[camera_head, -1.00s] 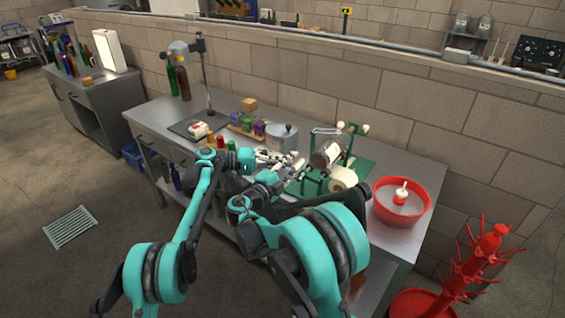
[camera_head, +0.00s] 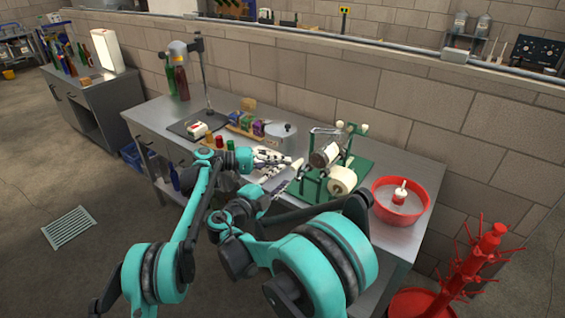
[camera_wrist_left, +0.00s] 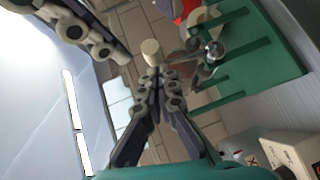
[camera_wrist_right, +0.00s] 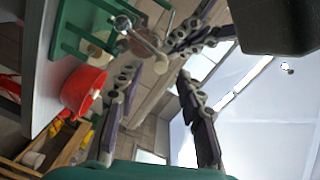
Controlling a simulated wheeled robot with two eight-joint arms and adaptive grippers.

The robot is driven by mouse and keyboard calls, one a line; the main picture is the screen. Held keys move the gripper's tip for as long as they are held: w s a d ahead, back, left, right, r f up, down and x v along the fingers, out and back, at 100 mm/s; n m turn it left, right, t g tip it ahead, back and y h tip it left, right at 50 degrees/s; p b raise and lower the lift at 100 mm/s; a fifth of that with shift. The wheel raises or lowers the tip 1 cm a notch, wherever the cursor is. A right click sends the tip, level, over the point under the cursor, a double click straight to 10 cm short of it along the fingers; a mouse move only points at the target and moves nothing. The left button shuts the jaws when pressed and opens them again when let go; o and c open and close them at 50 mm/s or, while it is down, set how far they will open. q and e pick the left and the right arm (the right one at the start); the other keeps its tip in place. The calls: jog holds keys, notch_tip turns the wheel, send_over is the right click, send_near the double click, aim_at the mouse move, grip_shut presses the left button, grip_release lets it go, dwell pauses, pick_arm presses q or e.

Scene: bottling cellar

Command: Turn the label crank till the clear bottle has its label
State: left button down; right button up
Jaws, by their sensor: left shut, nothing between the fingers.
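The green label stand (camera_head: 313,192) is on the bench's right part, with a white label roll (camera_head: 342,180). The clear bottle (camera_head: 326,154) lies across it; whether it bears a label is too small to tell. The crank's cream knob (camera_head: 297,163) points toward my grippers; the silver crank arm (camera_wrist_right: 143,40) shows in the right wrist view. My left gripper (camera_head: 285,158) is shut and empty, left of the knob; in the left wrist view its fingertips (camera_wrist_left: 153,72) appear close to the knob (camera_wrist_left: 150,50). My right gripper (camera_head: 296,176) is open, its fingers (camera_wrist_right: 158,78) apart below the knob.
A grey pot (camera_head: 281,138), colored blocks (camera_head: 246,124) and small bottles (camera_head: 220,142) crowd the bench to the left. A red drying rack (camera_head: 480,265) stands on the floor at right.

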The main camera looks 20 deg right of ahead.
jog(key=s+d+f+n+g+y, duration=0.1)
jog(key=s+d+n+g+y, duration=0.15)
jog(key=s+n, duration=0.35)
jog(key=s+d+f+n+g+y, duration=0.1)
jog(key=s+d+n+y, duration=0.3)
jog(key=s, duration=0.3)
pick_arm(q)
jog(key=shift+s+d+r+p, duration=0.1)
jog(key=shift+s+p, duration=0.05)
jog(key=shift+p, duration=0.3)
pick_arm(e)
jog(key=s+a+f+n+y, duration=0.2)
jog(key=s+a+n+y, duration=0.1)
jog(key=s+n, duration=0.4)
jog(key=s+a+f+n+y, duration=0.1)
jog(key=s+a+n+y, duration=0.3)
jog(key=s+n, duration=0.3)
jog(key=shift+s+a+f+n, duration=0.3)
jog(key=shift+s+f, duration=0.1)
jog(key=shift+s, duration=0.85)
pick_arm(q)
jog(key=w+a+r, duration=0.1)
jog(key=a+r, duration=0.1)
jog(key=a, duration=0.9)
jog(key=shift+w+a, duration=0.2)
jog(key=shift+a, duration=0.2)
